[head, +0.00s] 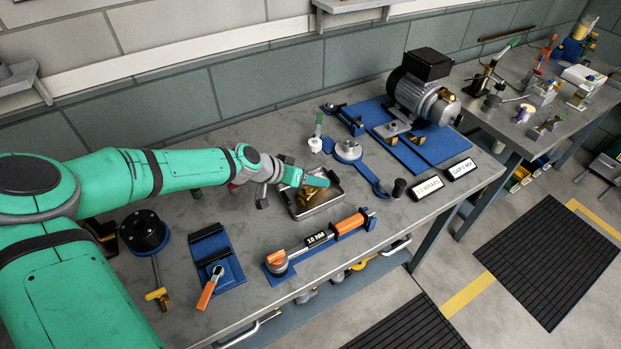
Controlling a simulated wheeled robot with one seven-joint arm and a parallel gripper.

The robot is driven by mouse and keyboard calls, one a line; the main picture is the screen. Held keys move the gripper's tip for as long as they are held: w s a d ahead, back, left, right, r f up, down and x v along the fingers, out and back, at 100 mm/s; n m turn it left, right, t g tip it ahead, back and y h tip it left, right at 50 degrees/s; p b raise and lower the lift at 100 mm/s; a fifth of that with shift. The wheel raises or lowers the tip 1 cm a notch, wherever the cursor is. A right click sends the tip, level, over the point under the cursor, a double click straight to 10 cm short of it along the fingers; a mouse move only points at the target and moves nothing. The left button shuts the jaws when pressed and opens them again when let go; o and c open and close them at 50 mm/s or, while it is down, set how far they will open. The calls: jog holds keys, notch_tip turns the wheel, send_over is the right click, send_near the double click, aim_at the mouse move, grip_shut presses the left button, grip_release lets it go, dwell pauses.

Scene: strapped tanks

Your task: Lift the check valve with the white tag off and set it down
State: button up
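My gripper (276,187) is at the end of the green arm, at the left edge of a small metal tray (322,207) on the workbench. Brass-coloured fittings (314,187) lie in the tray, partly behind the gripper. I cannot make out a white tag on any of them, so I cannot tell which piece is the check valve. The gap between my fingers is too small and hidden to tell whether they are open, or whether they touch anything.
A blue-and-orange torque tool (322,241) lies in front of the tray. A motor pump (425,92) on a blue mat stands at the back right, with two label plates (425,187) before it. A black round flange (145,232) is at left. Bare bench shows behind the tray.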

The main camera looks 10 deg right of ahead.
jog(key=shift+a+r, duration=0.1)
jog(key=v, duration=1)
jog(key=shift+a+r, duration=0.15)
jog(key=shift+r, duration=0.1)
jog(key=shift+s, duration=0.1)
